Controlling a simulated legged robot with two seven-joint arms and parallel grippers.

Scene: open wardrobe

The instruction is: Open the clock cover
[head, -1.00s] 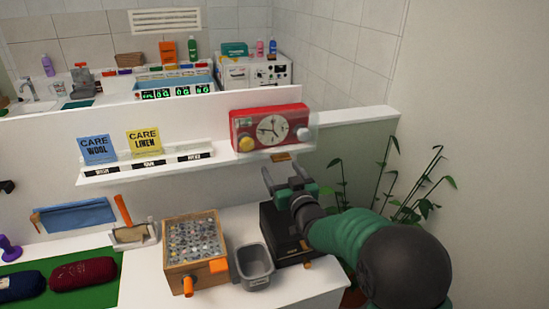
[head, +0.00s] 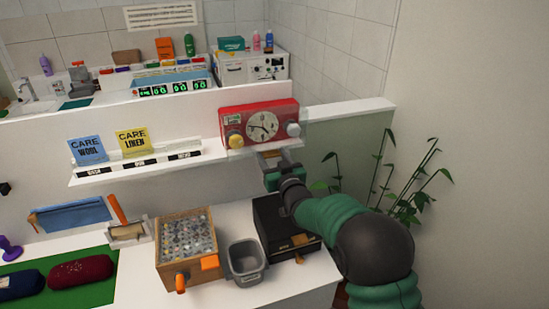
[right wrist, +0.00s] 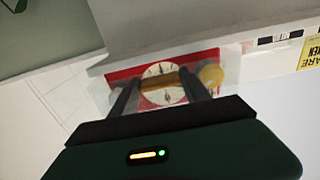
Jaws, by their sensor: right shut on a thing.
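A red clock (head: 259,123) with a round cream dial, a yellow knob on its left and a grey knob on its right stands at the right end of the white ledge. A clear cover (head: 302,112) is over it, and its front looks closed. The cover's small brown-orange handle (right wrist: 157,80) shows between my fingers in the right wrist view. My right gripper (head: 276,160) is just below the clock front, shut on the handle; it also shows in the right wrist view (right wrist: 160,93). The fingers partly hide the clock there. My left gripper is not in view.
Blue and yellow care cards (head: 132,143) stand on the ledge to the left. Below are a wooden box of small bits (head: 186,278), a grey bin (head: 246,262) and a black box (head: 283,233). A plant (head: 385,180) is right of my arm.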

